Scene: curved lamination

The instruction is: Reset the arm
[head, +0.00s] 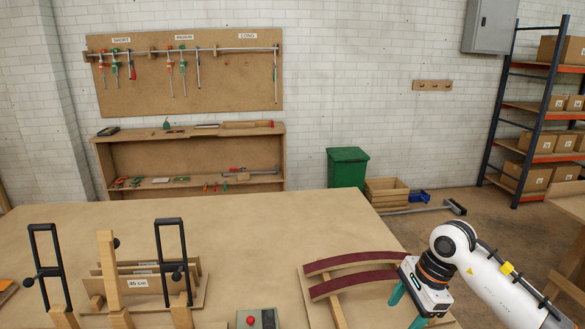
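My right arm comes in from the lower right, and its gripper (406,308) has two teal fingers spread apart. No thing shows between the fingers. It is over the right part of the table, beside the right ends of two curved wooden pieces with dark red faces (352,262) (355,282). The pieces lie on a light wooden board (313,284). Whether the fingers touch the board or the pieces, I cannot tell. The bottom picture edge cuts off part of the board. My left gripper is not in view.
The worktable (240,235) is clear in the middle. At left stand black-framed clamps (46,262) (158,262) and a wooden rack labelled 45 cm (139,283). A small box with a red button (250,320) sits at the front edge. A green bin (347,169) stands behind.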

